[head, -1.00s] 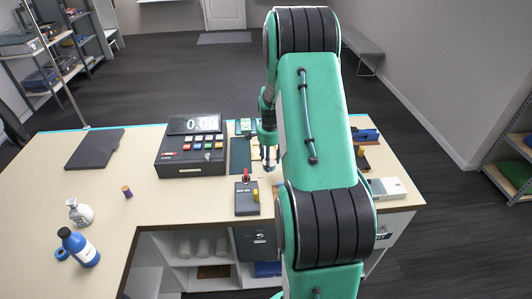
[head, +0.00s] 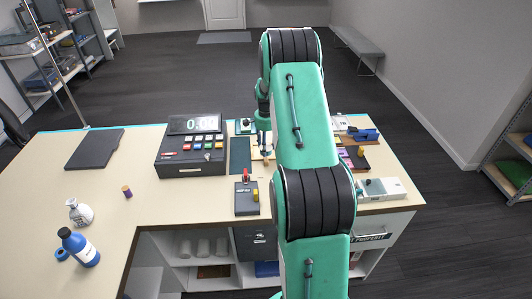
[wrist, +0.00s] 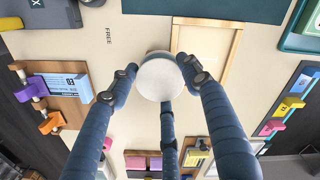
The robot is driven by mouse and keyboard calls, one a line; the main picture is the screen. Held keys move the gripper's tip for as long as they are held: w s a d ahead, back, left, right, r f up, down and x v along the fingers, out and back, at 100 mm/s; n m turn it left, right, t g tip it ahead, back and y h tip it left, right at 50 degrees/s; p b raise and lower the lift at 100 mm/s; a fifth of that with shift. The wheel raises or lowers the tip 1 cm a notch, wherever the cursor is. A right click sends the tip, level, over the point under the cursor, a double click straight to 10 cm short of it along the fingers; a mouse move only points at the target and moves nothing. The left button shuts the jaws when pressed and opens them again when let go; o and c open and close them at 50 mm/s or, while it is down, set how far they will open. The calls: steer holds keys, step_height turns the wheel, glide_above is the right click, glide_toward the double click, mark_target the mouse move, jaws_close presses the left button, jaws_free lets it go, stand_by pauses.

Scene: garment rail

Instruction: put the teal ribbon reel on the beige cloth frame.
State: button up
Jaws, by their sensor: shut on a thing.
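My gripper (wrist: 160,85) has its fingers closed around a round thing with a pale white end face (wrist: 160,78). The beige cloth frame (wrist: 236,52), a pale panel with a thin wooden border, lies just above and right of the held thing in the wrist view. The held thing overlaps its lower left corner there; the height between them cannot be told. In the head view my gripper (head: 265,155) is over the counter by the frame, which is mostly hidden.
A dark mat (head: 239,155) lies left of the frame and a cash register (head: 191,147) stands farther left. A dark box with a red lever (head: 246,198) stands nearer. Boards with colored pieces (head: 354,157) lie to the right. The left counter has free room.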

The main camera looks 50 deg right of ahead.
steer(key=shift+f, duration=1.75)
steer(key=shift+f, duration=0.1)
steer(key=o, duration=1.2)
steer(key=shift+c, duration=0.2)
step_height(320, 180, up, 12)
steer(key=shift+r, duration=0.15)
